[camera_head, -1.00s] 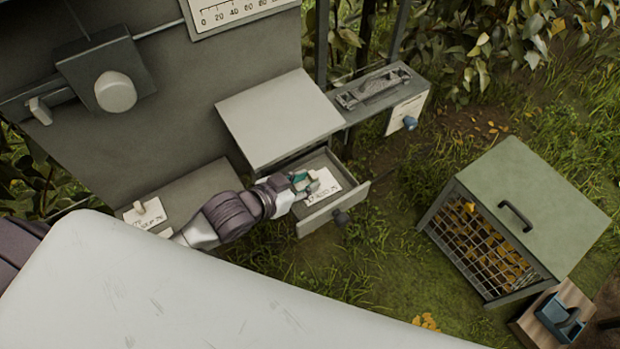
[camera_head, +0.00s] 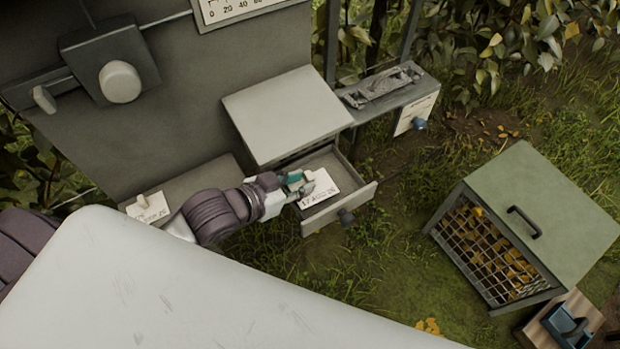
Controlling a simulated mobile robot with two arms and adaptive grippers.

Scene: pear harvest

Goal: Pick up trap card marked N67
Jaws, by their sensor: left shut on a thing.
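A white card (camera_head: 321,190) with dark lettering shows in the open drawer (camera_head: 339,208) below a pale box lid. Its lettering looks like a date, and I cannot read N67 on it. My left gripper (camera_head: 306,184), with teal finger parts, is shut on the card at its left edge. The fingers hide part of the card. I cannot tell whether the card is lifted clear of the drawer floor. Another white card (camera_head: 153,208) lies on the grey ledge at the left, with a small pale peg on it. My right gripper is not in view.
The pale lid (camera_head: 287,114) overhangs the back of the drawer. A green crate (camera_head: 560,205) with a wire mesh front stands at the right on grass. Open grass lies between drawer and crate.

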